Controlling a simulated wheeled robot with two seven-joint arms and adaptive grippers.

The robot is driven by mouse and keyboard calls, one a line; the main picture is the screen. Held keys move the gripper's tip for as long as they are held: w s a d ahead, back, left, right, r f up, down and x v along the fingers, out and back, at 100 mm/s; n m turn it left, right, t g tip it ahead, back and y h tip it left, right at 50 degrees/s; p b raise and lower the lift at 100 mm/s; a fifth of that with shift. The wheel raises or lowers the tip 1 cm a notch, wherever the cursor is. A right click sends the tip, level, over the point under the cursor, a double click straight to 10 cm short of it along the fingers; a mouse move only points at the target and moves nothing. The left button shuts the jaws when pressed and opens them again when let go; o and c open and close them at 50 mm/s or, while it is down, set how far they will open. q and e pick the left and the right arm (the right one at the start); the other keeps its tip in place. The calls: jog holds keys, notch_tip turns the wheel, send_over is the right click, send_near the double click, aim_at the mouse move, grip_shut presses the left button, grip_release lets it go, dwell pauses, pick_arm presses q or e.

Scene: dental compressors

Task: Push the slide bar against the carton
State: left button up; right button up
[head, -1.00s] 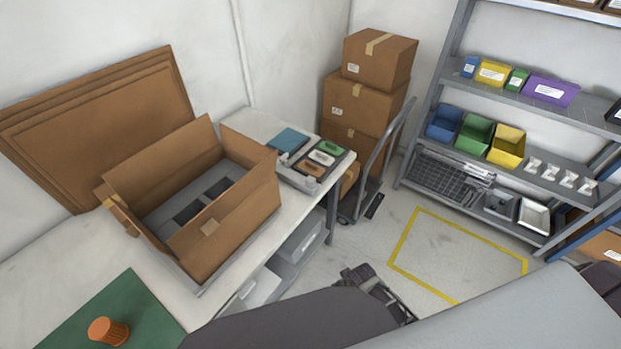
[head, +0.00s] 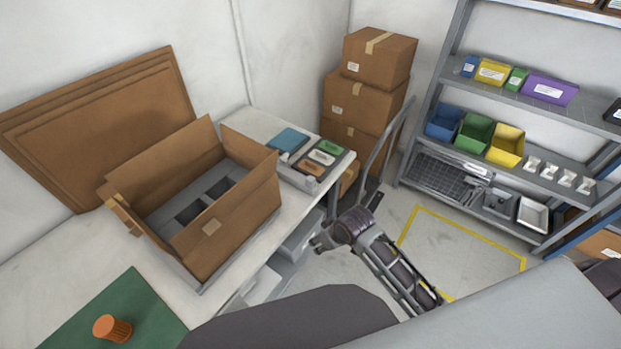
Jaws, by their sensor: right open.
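The open brown carton (head: 228,238) stands on the white workbench (head: 45,242), its flaps up. Dark blocks and grey packing show inside it. A grey metal edge (head: 203,287) runs along the carton's base at the near side. I cannot clearly pick out the slide bar from this angle. My right gripper (head: 316,241) is over the floor beside the bench's front edge, to the right of the carton and apart from it. It is open and empty, its fingers small and dark. My left gripper is not in view.
A tray (head: 287,172) with coloured items lies behind the carton. Stacked boxes (head: 366,100) stand on a trolley at the back. A shelf rack (head: 490,165) is at the right, beyond yellow-marked floor.

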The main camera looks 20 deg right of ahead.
jog(key=w+a+r+n+y, duration=0.1)
jog(key=w+a+r+n, duration=0.2)
jog(key=w+r, duration=0.7)
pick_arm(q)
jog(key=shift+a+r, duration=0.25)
pick_arm(e)
jog(key=w+d+r+g, duration=0.1)
jog(key=w+d+r, duration=0.4)
jog(key=r, duration=0.5)
jog(key=d, duration=0.2)
jog(key=shift+d+r, duration=0.3)
jog(key=shift+r, duration=0.1)
